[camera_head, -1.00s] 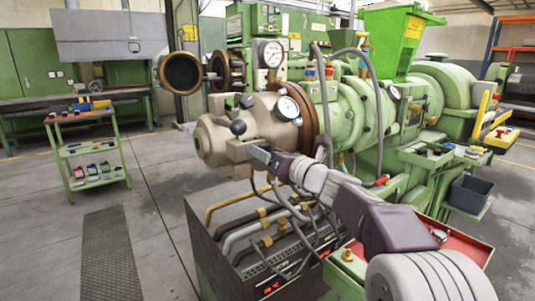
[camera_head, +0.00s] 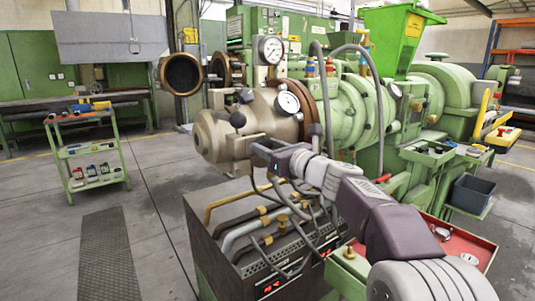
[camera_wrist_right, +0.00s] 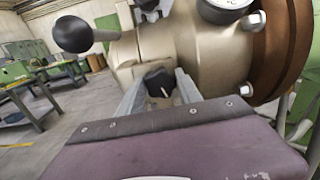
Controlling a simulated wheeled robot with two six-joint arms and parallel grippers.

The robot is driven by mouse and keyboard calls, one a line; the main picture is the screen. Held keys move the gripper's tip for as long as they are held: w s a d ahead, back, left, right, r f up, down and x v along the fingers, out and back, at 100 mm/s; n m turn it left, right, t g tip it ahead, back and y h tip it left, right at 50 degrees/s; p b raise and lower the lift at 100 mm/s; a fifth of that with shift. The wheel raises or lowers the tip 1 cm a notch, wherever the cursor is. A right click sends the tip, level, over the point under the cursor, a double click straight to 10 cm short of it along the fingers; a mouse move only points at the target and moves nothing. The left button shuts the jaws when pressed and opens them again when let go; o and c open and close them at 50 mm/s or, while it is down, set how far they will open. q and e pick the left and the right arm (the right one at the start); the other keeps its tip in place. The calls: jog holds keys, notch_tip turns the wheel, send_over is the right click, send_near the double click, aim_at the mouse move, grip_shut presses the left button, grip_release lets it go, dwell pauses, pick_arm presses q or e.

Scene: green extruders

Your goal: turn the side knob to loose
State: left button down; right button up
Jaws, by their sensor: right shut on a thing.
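The side knob (camera_wrist_right: 158,82) is a small black knob with a pale pointer mark, on the side of the beige extruder head (camera_head: 215,140). My right gripper (camera_wrist_right: 160,88) has one finger on each side of it and is shut on it. In the head view my right gripper (camera_head: 258,150) reaches the lower front of the beige head, and its own body hides the knob. My left gripper is in neither view.
A black ball-ended lever (camera_wrist_right: 72,35) sticks out left of the knob; it also shows in the head view (camera_head: 238,119). Pipes and hoses (camera_head: 262,222) run below. Open floor lies left, near a green trolley (camera_head: 92,150).

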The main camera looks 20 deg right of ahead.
jog(key=n+b, duration=0.3)
jog(key=n, duration=0.3)
jog(key=n+b, duration=0.4)
jog(key=n, duration=0.3)
jog(key=n+b, duration=0.3)
jog(key=n, duration=0.3)
jog(key=shift+a+f+n, duration=0.15)
jog(key=shift+f+n, duration=0.1)
jog(key=shift+n, duration=0.05)
jog(key=shift+n+b, duration=0.3)
jog(key=o, duration=1.4)
jog(key=shift+c, duration=0.2)
jog(key=shift+s, duration=0.15)
